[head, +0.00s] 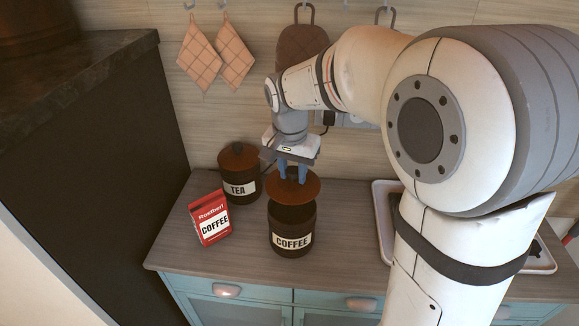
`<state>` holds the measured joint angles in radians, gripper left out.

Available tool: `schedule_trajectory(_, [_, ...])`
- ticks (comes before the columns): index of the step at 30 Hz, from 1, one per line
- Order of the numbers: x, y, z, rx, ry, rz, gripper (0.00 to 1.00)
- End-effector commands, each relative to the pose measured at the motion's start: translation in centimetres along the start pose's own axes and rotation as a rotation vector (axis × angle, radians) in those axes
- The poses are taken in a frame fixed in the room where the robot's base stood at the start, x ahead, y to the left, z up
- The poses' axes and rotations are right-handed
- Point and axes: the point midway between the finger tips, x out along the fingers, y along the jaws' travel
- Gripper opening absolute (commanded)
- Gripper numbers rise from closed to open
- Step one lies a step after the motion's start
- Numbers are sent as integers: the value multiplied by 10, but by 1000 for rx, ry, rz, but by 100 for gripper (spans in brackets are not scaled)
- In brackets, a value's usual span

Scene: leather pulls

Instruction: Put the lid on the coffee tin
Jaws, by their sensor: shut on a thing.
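The coffee tin (291,241) is a dark cylinder with a white COFFEE label, upright on the counter and open at the top. The lid (309,189) is a round brown wooden disc. My gripper (293,176) points down and is shut on the lid's top, where its fingers hide the grip point. The lid is held above the back part of the tin's opening. A dark part of the opening shows below the lid's front edge. I cannot tell the exact height of the gap.
A tea tin (240,188) with its lid on stands behind left. A red coffee packet (210,219) leans left of the coffee tin. A white tray (383,207) lies at right, partly hidden by my arm. The counter (180,247) is clear in front.

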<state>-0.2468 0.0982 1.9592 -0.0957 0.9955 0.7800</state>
Motion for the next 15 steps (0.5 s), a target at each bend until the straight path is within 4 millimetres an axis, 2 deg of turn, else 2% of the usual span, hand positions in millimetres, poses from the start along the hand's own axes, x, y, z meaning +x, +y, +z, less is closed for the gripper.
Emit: schedule_trajectory(15, [51, -2, 7, -4, 0, 0, 7])
